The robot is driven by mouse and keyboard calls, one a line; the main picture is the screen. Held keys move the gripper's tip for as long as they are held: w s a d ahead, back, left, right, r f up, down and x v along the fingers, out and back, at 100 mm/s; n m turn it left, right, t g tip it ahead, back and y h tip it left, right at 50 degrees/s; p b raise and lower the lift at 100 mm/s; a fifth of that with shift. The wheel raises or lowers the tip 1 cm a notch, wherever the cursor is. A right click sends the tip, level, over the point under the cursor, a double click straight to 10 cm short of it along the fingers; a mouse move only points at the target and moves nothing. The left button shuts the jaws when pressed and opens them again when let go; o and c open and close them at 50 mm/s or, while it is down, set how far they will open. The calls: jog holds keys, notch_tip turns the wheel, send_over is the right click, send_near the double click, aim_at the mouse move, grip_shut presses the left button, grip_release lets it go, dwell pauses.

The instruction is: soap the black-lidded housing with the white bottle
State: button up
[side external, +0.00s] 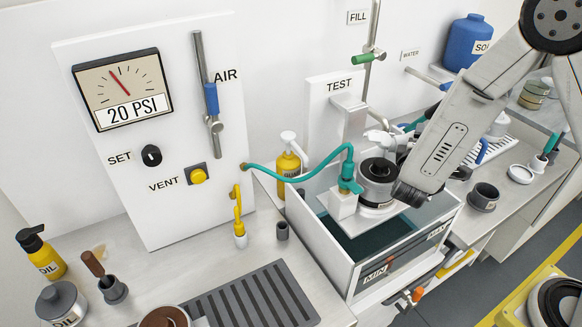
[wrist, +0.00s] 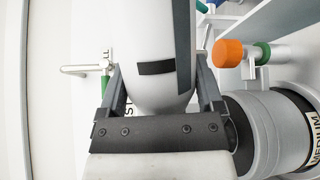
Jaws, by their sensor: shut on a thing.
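My gripper (wrist: 160,92) is shut on the white bottle (wrist: 150,45), which has a short black mark and fills the space between the fingers in the wrist view. In the side external view my arm hides most of the gripper and bottle. The black-lidded housing (side external: 379,171) sits upright on a white support above the tank, left of my wrist. A teal hose fitting stands beside it. In the wrist view a grey cylinder (wrist: 253,117) with a black band and a "MEDIUM" label lies close right of the gripper. I cannot tell whether the bottle touches it.
The open tank (side external: 383,245) holds dark liquid below the housing. The teal hose (side external: 300,172) arches to the gauge panel (side external: 160,130). A yellow bottle (side external: 288,163) stands behind the tank. An orange knob (wrist: 228,53) is close by in the wrist view. The ribbed mat (side external: 250,300) is clear.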

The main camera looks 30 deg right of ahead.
jog(key=shift+r+n, duration=0.35)
jog(key=shift+n, duration=0.05)
jog(key=shift+a+r+n, duration=0.1)
jog(key=shift+r+n, duration=0.15)
jog(key=shift+n, duration=0.05)
jog(key=shift+f, duration=0.1)
dwell(0.5)
